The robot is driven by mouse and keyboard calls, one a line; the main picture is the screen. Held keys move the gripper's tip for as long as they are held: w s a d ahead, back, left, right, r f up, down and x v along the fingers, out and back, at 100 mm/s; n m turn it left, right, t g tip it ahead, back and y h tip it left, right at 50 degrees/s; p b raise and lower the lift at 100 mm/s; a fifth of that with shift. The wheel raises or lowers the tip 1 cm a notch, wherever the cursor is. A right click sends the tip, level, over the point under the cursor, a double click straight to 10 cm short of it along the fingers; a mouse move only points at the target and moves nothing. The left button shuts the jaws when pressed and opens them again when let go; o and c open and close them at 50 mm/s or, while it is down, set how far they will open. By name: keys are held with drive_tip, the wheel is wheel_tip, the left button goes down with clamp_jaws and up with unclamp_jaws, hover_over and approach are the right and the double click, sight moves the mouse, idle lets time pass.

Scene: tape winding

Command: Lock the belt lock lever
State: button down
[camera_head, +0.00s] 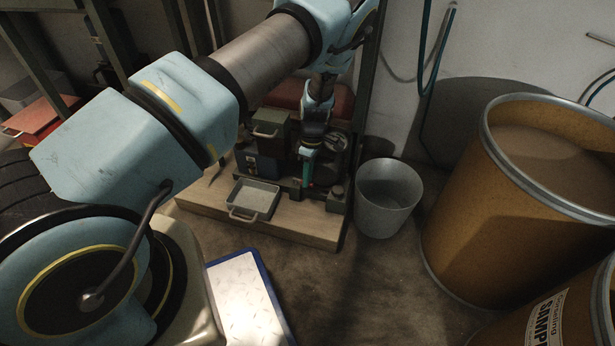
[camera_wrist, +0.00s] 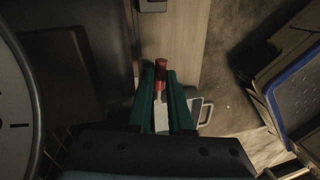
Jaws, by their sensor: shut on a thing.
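The belt lock lever (camera_wrist: 160,66), with a red tip and a pale shank, lies between my two green fingers in the wrist view. My gripper (camera_wrist: 161,78) is shut on it, with the red tip reaching a little past the fingertips. In the head view my gripper (camera_head: 308,166) points down at the front right of the dark winding machine (camera_head: 263,165). A small red spot by the fingertips is the lever there. The lever's pivot and its exact angle are hidden by the fingers.
The machine stands on a wooden base (camera_head: 290,233). A small metal tray (camera_head: 255,198) is at its front left. A grey bucket (camera_head: 388,197) and a large brown drum (camera_head: 510,220) stand to the right. A blue-edged platform (camera_head: 246,297) is on the floor in front.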

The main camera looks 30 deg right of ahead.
drive_tip(key=c, duration=0.8)
unclamp_jaws()
drive_tip(key=shift+c, duration=0.2)
